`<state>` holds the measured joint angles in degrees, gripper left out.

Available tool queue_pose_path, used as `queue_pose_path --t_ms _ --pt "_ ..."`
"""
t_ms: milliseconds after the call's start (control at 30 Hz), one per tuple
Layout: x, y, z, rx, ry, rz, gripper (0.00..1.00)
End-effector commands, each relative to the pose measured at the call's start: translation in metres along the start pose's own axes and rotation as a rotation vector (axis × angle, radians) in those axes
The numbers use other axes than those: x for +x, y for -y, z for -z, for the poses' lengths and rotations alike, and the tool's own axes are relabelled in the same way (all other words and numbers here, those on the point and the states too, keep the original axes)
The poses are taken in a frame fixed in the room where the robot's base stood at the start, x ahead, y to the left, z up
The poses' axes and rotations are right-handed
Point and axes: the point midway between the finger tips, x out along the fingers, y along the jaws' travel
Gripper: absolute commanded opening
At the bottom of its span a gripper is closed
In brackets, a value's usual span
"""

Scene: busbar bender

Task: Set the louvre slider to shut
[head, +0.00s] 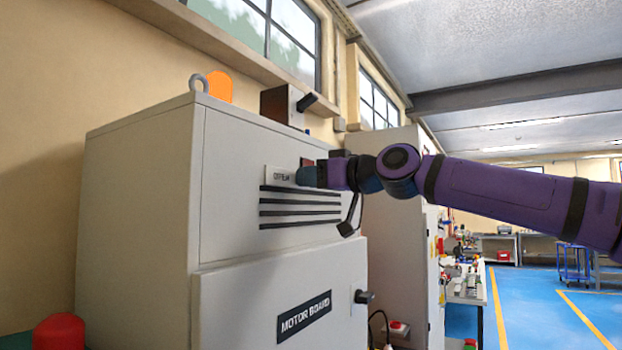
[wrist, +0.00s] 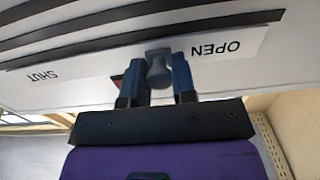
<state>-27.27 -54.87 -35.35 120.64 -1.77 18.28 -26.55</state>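In the wrist view the strip appears upside down, with OPEN at right and SHUT at left. The knob is between the words, nearer OPEN. My gripper (wrist: 158,82) has one blue finger on each side of the knob and looks closed on it. In the head view my gripper (head: 308,176) is at the strip (head: 280,175) above the louvre slats (head: 300,203), hiding the knob and the SHUT end.
The grey cabinet (head: 140,200) has a MOTOR BOARD plate (head: 304,316) and a dark door handle (head: 364,297). An orange part (head: 219,87) and a dark box (head: 279,104) are on top. Another cabinet (head: 392,240) stands behind. The blue floor at right has open room.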

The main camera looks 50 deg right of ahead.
Motion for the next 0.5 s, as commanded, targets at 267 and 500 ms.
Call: queue_pose_path --t_ms 267,500 --pt "0.0 -0.03 0.002 0.003 -0.004 0.002 0.0" --pt "0.0 -0.087 0.002 0.003 -0.005 0.001 0.0"
